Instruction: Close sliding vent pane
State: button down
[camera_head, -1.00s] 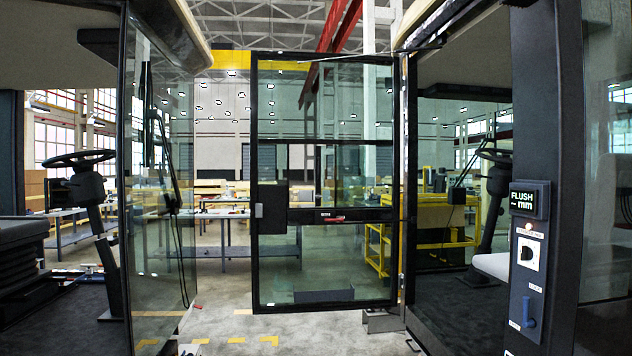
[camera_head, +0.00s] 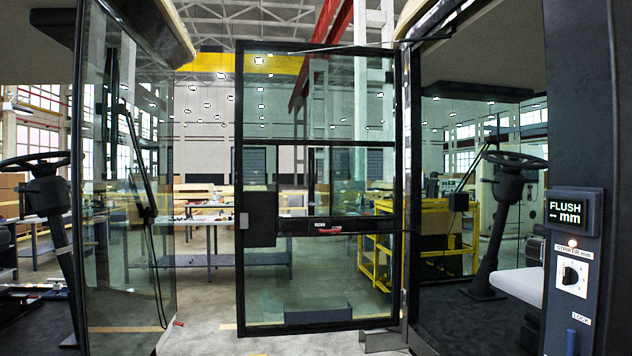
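A glazed cab door (camera_head: 240,290) with a black frame stands in the middle of the view. A sliding vent pane (camera_head: 345,180) appears to sit in its middle section, between the upper crossbar and a black rail (camera_head: 375,226). Dark upright edges show left of centre in that section. I cannot tell for sure how wide any gap is. A small red handle (camera_head: 329,231) with a white label beside it is on the rail. A dark lock box (camera_head: 261,219) is at the door's left edge. My gripper is not in view.
A glass panel (camera_head: 130,200) stands at the left. A dark post (camera_head: 576,120) at the right carries a display (camera_head: 575,213) reading "FLUSH -- mm" and a knob plate (camera_head: 571,275). Steering wheels show on both sides. Workbenches and a yellow cart (camera_head: 375,262) stand behind the door.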

aim_at(337, 176)
jog(key=z, duration=0.2)
jog(key=i, duration=3)
jog(key=u, duration=0.4)
